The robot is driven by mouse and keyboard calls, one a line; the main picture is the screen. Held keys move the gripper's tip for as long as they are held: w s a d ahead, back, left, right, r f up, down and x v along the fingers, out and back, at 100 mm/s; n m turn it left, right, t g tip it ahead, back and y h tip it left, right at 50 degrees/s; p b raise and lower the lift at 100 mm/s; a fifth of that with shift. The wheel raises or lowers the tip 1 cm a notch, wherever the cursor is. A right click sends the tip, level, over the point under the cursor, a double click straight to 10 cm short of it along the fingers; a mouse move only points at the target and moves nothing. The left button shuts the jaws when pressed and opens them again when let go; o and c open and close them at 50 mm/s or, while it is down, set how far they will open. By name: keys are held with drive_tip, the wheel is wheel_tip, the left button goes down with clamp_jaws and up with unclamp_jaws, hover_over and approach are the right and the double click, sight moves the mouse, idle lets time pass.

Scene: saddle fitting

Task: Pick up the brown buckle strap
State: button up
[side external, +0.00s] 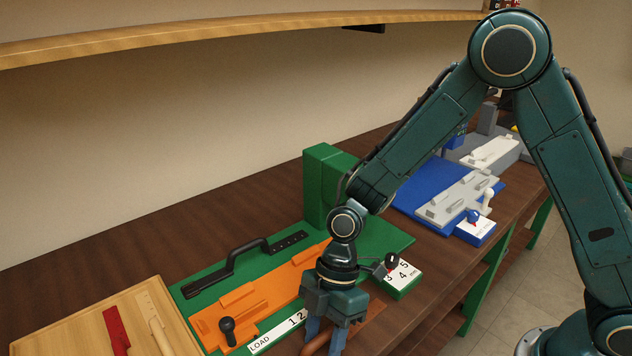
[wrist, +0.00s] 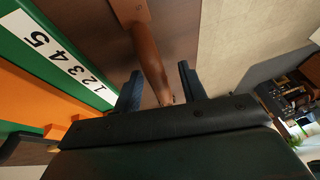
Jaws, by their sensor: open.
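The brown buckle strap (wrist: 149,58) shows in the wrist view as a long band running from the top edge down between my two fingers, with a wider, flatter end at the top. Its lower end goes out of sight at my gripper's body, where a small metallic bit shows. My gripper (wrist: 160,87) is open, one blue finger on each side of the strap, with a visible gap to the right finger. In the side view, my gripper (side external: 325,334) points down at the bench's front, and a brown piece of the strap (side external: 317,345) shows by the fingers, partly hidden.
A green fixture board (side external: 400,236) with an orange plate (side external: 240,300), a black handle (side external: 250,252) and a numbered strip lies beside my gripper. A wooden board (side external: 85,325) with a red-handled tool (side external: 116,328) is at left. A blue board (side external: 420,188) stands farther right.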

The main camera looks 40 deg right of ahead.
sight(324, 334)
clamp_jaws()
drive_tip(key=shift+r, duration=0.1)
wheel_tip(324, 334, up, 20)
idle(1.0)
idle(0.4)
